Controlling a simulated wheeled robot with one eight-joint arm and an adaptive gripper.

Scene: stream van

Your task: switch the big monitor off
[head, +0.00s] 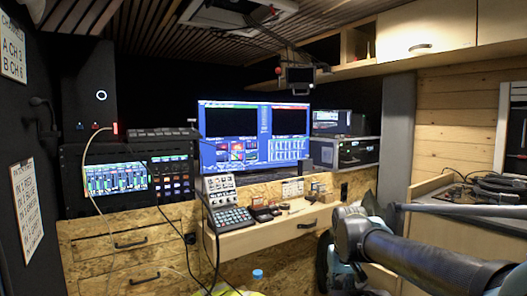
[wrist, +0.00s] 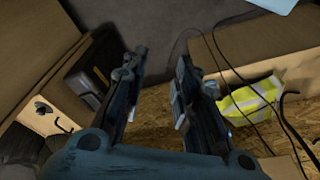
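The big monitor (head: 250,153) stands at the back of the desk, in the middle of the head view. Its screen is lit, with a blue interface, two dark panels and coloured tiles. No power button can be made out on it. My gripper (wrist: 160,75) is open and empty in the wrist view, its two fingers apart above the floor. In the head view my arm comes in at the lower right, in front of and below the desk, well apart from the monitor. The monitor is not in the wrist view.
A pulled-out wooden drawer or shelf (head: 265,238) holds small devices below the monitor. A keypad panel (head: 231,219) and a small mixer (head: 218,188) stand in front. A rack with a lit screen (head: 116,178) is at left. A yellow vest (wrist: 250,98) and loose cables lie near my gripper.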

